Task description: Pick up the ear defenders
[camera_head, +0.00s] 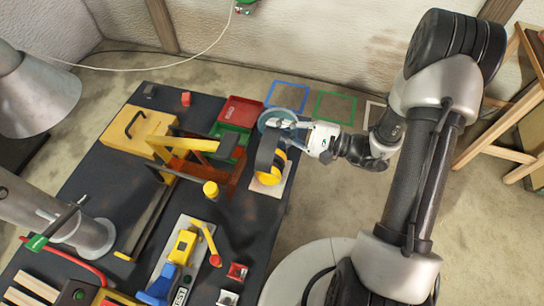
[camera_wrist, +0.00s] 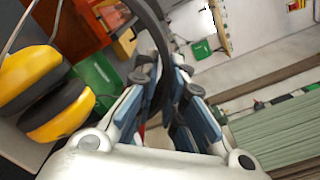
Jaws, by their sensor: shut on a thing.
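The ear defenders (camera_head: 265,153) have yellow cups and a dark headband. In the head view they are near the right edge of the dark table, with the cups low over a pale board (camera_head: 281,187). My gripper (camera_head: 281,125) reaches in from the right at the top of the headband. In the wrist view the yellow cups (camera_wrist: 60,112) are at the left, and the band runs between the fingers of my gripper (camera_wrist: 168,85), which is shut on it. I cannot tell whether the cups touch the board.
A yellow case (camera_head: 122,128) and several tools crowd the table's left and front.

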